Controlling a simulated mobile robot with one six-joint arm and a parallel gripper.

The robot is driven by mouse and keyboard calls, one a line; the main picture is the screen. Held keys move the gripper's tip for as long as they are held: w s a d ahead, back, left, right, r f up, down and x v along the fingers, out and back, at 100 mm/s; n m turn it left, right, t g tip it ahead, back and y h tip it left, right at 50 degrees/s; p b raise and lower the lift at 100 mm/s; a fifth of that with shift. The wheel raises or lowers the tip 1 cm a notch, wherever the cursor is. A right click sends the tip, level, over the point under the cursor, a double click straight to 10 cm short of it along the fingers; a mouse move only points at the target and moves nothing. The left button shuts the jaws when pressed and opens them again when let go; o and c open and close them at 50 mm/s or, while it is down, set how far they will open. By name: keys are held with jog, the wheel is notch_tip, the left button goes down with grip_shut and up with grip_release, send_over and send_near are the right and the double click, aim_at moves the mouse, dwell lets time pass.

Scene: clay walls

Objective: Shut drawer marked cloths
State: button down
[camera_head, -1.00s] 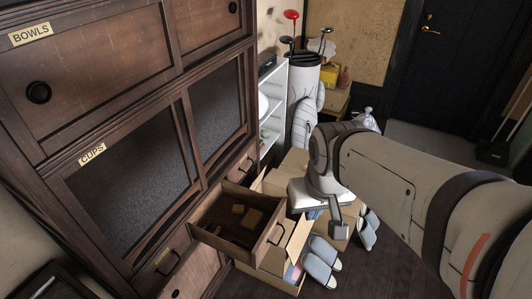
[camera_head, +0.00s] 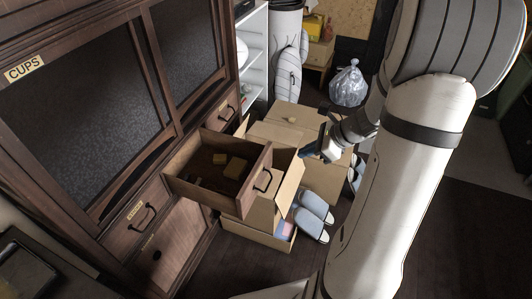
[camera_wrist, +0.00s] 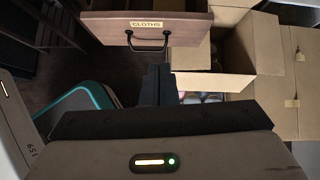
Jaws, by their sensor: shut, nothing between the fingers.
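The drawer marked CLOTHS (camera_wrist: 190,27) stands pulled out in the wrist view, its label and dark handle (camera_wrist: 147,41) facing me. In the head view the open drawer (camera_head: 240,193) juts from the dark wooden cabinet, with a few small tan blocks (camera_head: 235,168) inside. My gripper (camera_head: 306,152) is to the right of the drawer front, apart from it, above the cardboard boxes. In the wrist view my gripper's dark fingers (camera_wrist: 158,75) are together and empty, just below the handle in the picture. Whether they touch the handle cannot be told.
Open cardboard boxes (camera_head: 325,180) stand beside and under the drawer. Slippers (camera_head: 316,206) lie on the floor by them. Another closed drawer (camera_head: 135,222) is left of the open one. A clear bag (camera_head: 348,84) stands at the back. Dark floor is free at right.

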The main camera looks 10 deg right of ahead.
jog(key=d+f+m, duration=0.1)
jog(key=b, duration=0.3)
send_near(264, 161)
jog(key=shift+t, duration=0.3)
jog(key=shift+s+x, duration=0.15)
jog(key=shift+x, duration=1.35)
jog(key=shift+s+x, duration=0.15)
jog(key=shift+x, duration=1.3)
jog(key=shift+a+f, duration=0.1)
